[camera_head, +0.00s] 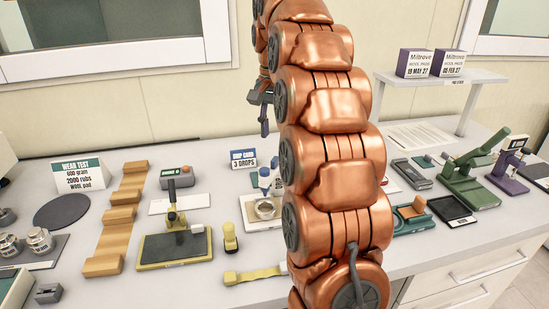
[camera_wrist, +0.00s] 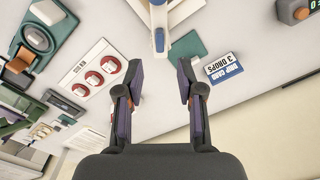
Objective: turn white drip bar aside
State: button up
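My gripper (camera_wrist: 161,75) is open in the wrist view, with a clear gap between its two dark fingers and nothing held. In the head view my gripper (camera_head: 264,120) hangs above the back of the bench, partly hidden by my arm. A white bar-like part with a blue end (camera_wrist: 158,22), which appears to be the drip bar, shows at the top of the wrist view, beyond the fingertips and apart from them.
A drip card sign (camera_head: 243,159) stands close by; it also shows right of the fingers in the wrist view (camera_wrist: 223,67). A yellow-based tester (camera_head: 174,249) and a yellow stamp (camera_head: 230,238) stand to the left. A green press (camera_head: 472,180) and a raised shelf (camera_head: 440,77) are right.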

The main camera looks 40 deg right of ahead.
aim_at(274, 159)
jog(key=shift+f, duration=3.85)
grip_shut()
